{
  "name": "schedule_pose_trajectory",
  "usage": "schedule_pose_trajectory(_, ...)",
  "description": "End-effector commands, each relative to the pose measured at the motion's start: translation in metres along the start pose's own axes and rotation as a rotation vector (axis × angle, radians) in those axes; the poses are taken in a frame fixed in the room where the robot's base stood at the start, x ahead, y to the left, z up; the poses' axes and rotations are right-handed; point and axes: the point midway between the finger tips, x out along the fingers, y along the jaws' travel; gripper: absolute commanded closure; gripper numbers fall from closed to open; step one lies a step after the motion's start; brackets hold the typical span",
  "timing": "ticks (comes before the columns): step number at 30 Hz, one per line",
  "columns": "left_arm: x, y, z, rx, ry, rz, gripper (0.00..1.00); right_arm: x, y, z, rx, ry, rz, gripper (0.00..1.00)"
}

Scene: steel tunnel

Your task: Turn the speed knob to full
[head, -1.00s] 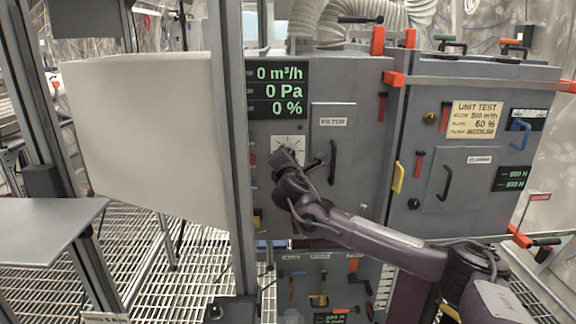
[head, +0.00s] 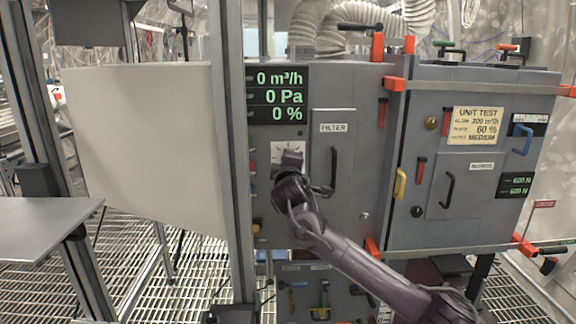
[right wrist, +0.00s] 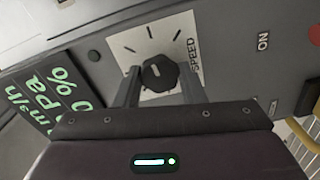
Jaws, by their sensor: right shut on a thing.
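The speed knob (right wrist: 158,73) is a small black knob on a white square plate marked SPEED (right wrist: 178,35), with black tick marks around it. In the head view the plate (head: 278,150) is on the grey cabinet front below the display, and my right gripper (head: 291,160) covers the knob. In the right wrist view my right gripper (right wrist: 160,88) has one finger on each side of the knob and is shut on it. The display (head: 277,95) reads 0 m³/h, 0 Pa and 0 %. My left gripper is not in view.
A FILTER door (head: 333,150) with a black handle is just right of the plate. A metal post (head: 233,150) and a pale panel (head: 145,145) stand close on the left. A note (head: 474,125) reads UNIT TEST, 60 %, MEDIUM. A red button (right wrist: 314,35) is beyond the ON label.

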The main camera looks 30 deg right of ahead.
Motion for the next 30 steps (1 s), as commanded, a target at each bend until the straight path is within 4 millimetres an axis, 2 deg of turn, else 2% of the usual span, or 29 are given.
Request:
schedule_pose_trajectory(9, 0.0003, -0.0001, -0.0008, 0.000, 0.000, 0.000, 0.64, -0.0001, -0.0024, -0.0003, 0.107, 0.000, -0.004, 0.86)
schedule_pose_trajectory(24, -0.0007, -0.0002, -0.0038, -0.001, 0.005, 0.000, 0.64, -0.0003, -0.0026, -0.0006, 0.125, 0.000, -0.004, 0.86)
schedule_pose_trajectory(25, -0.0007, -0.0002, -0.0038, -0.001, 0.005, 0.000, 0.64, -0.0003, -0.0026, -0.0006, 0.125, 0.000, -0.004, 0.62)
schedule_pose_trajectory(30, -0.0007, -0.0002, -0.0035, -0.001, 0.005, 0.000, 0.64, -0.0002, -0.0018, -0.0004, 0.125, 0.000, -0.003, 0.42)
